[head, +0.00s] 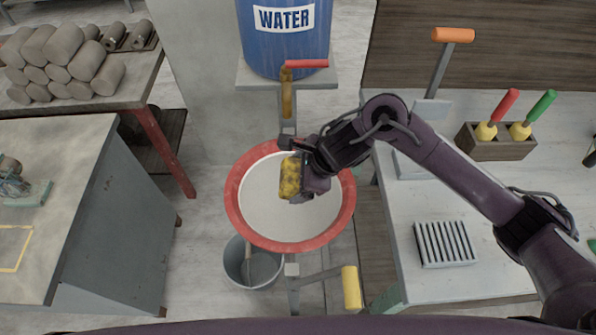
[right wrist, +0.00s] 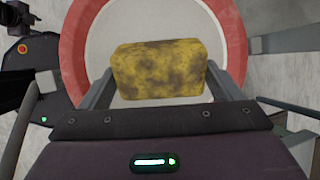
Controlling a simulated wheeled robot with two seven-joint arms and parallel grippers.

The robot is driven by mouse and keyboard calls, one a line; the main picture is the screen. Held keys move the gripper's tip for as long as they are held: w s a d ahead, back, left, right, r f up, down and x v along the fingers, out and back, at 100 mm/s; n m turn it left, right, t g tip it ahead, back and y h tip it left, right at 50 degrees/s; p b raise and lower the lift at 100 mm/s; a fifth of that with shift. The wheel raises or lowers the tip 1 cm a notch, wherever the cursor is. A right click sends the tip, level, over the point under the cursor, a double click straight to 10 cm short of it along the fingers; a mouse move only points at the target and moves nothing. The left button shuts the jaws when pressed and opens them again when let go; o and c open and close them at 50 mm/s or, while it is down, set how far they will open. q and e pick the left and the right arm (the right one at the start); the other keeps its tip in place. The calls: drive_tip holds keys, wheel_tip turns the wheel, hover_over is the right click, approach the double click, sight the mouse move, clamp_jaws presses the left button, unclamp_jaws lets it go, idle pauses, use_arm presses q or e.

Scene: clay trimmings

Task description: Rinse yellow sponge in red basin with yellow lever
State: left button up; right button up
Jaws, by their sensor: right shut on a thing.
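My right gripper (head: 297,172) is shut on the yellow sponge (head: 290,178), which has dark stains. It holds the sponge over the red basin (head: 233,208), a white bowl with a red rim. In the right wrist view the sponge (right wrist: 158,70) sits between the two fingers, with the basin's red rim (right wrist: 72,42) behind it. The yellow lever (head: 351,288) is on an arm at the basin's lower right. My left gripper is not in view.
A blue water barrel (head: 285,45) with a red-handled tap (head: 305,64) stands behind the basin. A grey bucket (head: 240,262) is below left. The right table holds a ribbed block (head: 444,244) and a wooden tool holder (head: 490,148). Clay rolls (head: 60,60) lie on the left shelf.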

wheel_tip(320, 180, down, 9)
drive_tip(key=b, duration=0.8)
idle(0.4)
drive_tip(key=shift+d, duration=0.1)
drive_tip(key=shift+w+d+b, duration=0.15)
drive_tip(key=shift+d+b, duration=0.2)
drive_tip(key=shift+a, duration=0.2)
drive_tip(key=shift+a, duration=0.3)
drive_tip(key=shift+d+b, duration=0.1)
drive_tip(key=shift+b, duration=0.25)
